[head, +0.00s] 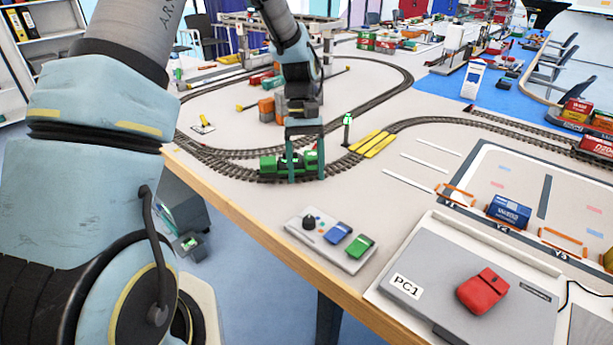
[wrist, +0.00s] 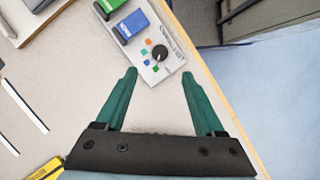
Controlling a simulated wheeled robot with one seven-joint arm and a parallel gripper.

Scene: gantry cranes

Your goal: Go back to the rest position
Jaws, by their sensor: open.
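My gripper (head: 306,178) hangs fingers down over the near part of the table (head: 240,205), and my arm reaches in from the left. In the wrist view its two green fingers (wrist: 158,74) are spread wide, with only bare table and part of a control box between and beyond them. In the head view the gripper overlaps a green toy locomotive (head: 268,164) on the track and hides part of it. The locomotive does not show in the wrist view, so nothing is seen held. I cannot tell the gripper's exact height above the table.
The control box (head: 316,251) with a black knob and blue and green blocks stands near the table edge (head: 250,229). A grey PC1 case (head: 430,310) carries a red mouse-like object (head: 482,291). Yellow plates (head: 372,144) and a signal post (head: 347,130) stand right of the gripper.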

